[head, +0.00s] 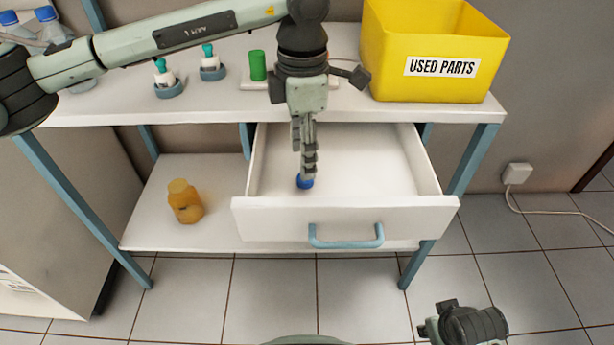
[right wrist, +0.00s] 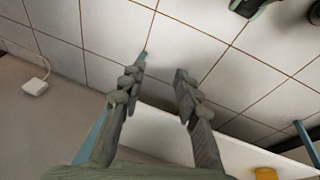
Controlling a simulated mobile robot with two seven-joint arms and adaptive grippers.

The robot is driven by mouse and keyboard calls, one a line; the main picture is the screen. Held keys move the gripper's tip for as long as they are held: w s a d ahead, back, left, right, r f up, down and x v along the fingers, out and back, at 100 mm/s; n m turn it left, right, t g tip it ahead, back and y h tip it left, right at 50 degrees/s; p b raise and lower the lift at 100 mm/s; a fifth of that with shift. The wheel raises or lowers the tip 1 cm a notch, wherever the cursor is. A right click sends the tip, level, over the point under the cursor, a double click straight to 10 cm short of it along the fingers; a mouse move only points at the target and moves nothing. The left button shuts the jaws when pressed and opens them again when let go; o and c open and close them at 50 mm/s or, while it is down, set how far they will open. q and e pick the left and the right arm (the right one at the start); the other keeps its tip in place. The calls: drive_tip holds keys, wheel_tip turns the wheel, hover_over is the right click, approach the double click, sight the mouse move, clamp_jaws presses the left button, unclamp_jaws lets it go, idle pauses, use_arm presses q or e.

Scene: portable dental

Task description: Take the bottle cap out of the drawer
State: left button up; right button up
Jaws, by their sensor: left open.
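The white drawer (head: 345,218) is pulled out under the table top, with a blue handle on its front. A small blue bottle cap (head: 305,182) is inside it, toward the left near the front wall. My left gripper (head: 307,170) points down into the drawer, its fingertips right at the cap. Its fingers are seen edge-on and partly hide the cap; I cannot tell whether they touch it. The left gripper is open.
A yellow bin (head: 430,50) labelled USED PARTS stands on the table top at the right. A green cylinder (head: 258,65) and small bottles (head: 164,74) stand at the back left. An orange bottle (head: 185,201) sits on the lower shelf left of the drawer.

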use_arm(q)
wheel_tip(320, 180, down, 5)
drive_tip(key=shift+w+d+r+p, duration=0.1)
drive_tip(key=shift+d+p, duration=0.05)
drive_tip(key=shift+p, duration=0.2)
drive_tip(key=c, duration=0.8)
use_arm(e)
drive_tip(key=shift+f, duration=0.8)
